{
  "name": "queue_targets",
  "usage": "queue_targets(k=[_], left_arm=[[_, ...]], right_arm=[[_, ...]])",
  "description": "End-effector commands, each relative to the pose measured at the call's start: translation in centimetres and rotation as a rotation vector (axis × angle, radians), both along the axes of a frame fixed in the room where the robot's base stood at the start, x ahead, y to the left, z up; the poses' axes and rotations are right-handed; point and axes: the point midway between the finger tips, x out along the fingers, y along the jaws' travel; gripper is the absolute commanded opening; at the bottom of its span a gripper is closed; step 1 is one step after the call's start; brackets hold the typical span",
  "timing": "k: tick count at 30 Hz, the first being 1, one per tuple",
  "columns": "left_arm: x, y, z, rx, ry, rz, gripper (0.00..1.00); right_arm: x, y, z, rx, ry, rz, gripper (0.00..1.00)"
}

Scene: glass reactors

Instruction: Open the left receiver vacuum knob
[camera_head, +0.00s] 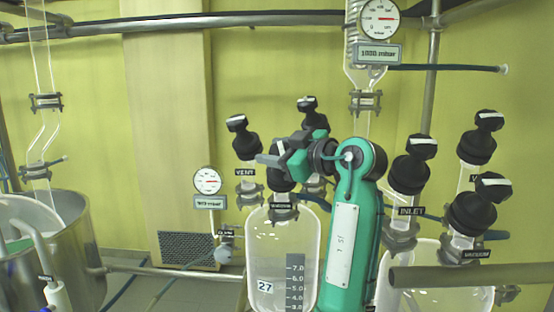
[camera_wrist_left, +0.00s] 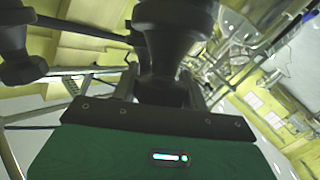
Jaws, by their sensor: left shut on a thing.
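The left receiver (camera_head: 262,240) is a clear glass vessel with a dark scale and the number 27, standing at centre. Its black vacuum knob (camera_head: 282,181) sits on the neck above a small label and is partly hidden by my gripper. My left gripper (camera_head: 270,161), on the green arm, reaches in from the right side of the knob and is shut on it. In the left wrist view a black knob (camera_wrist_left: 168,45) stands between the dark fingers, its lower part hidden by the gripper body. My right gripper is not in view.
A black vent knob (camera_head: 243,140) and another black knob (camera_head: 308,112) stand close to my gripper. A round gauge (camera_head: 207,180) hangs at left. The right vessel (camera_head: 430,262) carries several black knobs, including the inlet knob (camera_head: 412,172). A steel pot (camera_head: 85,235) stands far left.

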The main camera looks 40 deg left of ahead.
Motion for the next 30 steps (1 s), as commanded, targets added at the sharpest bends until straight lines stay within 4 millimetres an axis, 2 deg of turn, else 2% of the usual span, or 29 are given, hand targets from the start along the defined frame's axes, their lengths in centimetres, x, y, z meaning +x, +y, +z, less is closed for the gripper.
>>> queue_targets(k=[10,14,21,30], left_arm=[[-0.4,0.0,-0.1,-0.139,-0.084,0.283,0.22],[-0.5,0.0,-0.1,-0.188,-0.113,0.379,0.22],[-0.7,-0.1,-0.3,-0.255,-0.153,0.514,0.22],[-0.8,-0.2,-0.5,-0.298,-0.18,0.602,0.22]], right_arm=[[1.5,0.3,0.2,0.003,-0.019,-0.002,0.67],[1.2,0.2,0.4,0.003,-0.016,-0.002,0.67],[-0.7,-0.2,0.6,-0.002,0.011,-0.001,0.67],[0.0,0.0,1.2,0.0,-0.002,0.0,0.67]])
